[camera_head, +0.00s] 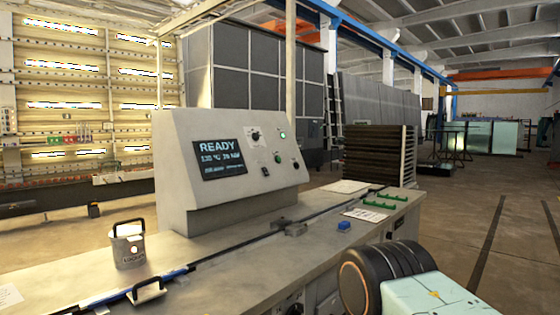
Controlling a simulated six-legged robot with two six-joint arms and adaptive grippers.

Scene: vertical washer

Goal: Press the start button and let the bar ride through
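The grey control console (240,160) stands on the machine bench. Its screen (221,158) reads READY, with smaller text below that is hard to read. A green lit button (282,134) sits at the upper right of the panel; I cannot read its label, so I cannot tell if it is the start button. A dark knob (255,135) and several small buttons are also on the panel. A long dark strip with a blue edge (178,273) runs along the bench; I cannot tell whether it is the bar or a guide. Neither gripper is in view.
A light metal pot (128,250) with a raised handle stands at the bench's left. A black handle (148,291) is nearer. A blue block (344,225), papers (364,215) and green pieces (380,204) lie to the right. A dark stack (375,155) stands behind.

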